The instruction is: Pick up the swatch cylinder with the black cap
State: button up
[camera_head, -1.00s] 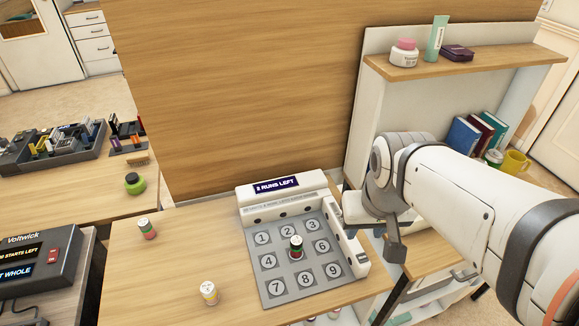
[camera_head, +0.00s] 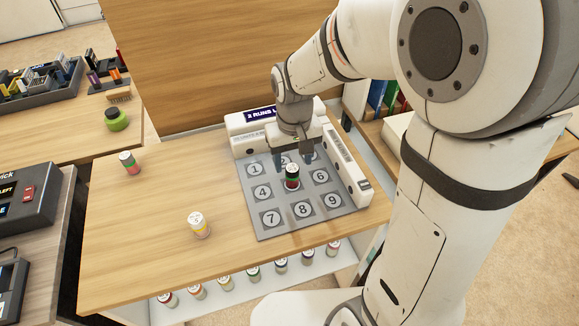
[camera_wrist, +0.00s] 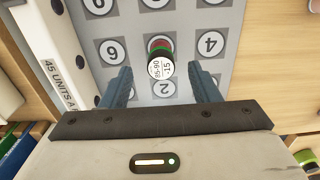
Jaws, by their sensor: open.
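The swatch cylinder with the black cap (camera_head: 292,176) has green and red bands. It stands upright near the middle of the grey numbered plate (camera_head: 258,222). In the wrist view the cylinder (camera_wrist: 160,58) shows a white printed face with red and green bands beyond it, centred ahead of the fingers. My gripper (camera_head: 294,158) is open and empty, just behind the cylinder in the head view. In the wrist view its blue-grey fingers (camera_wrist: 161,78) point toward the cylinder, one on each side of its line, with the gap between them clear.
The device's raised white side wall (camera_head: 346,168) borders the plate on the right. Several cylinders stand on a lower shelf.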

aim_at(292, 175)
notch_tip(292, 175, down, 7)
jog(key=shift+w+a+r+b, duration=0.1)
jog(key=shift+w+b, duration=0.05)
jog(key=shift+b, duration=0.4)
jog(key=shift+c, duration=0.5)
jog(key=c, duration=1)
jog(key=shift+o, duration=0.2)
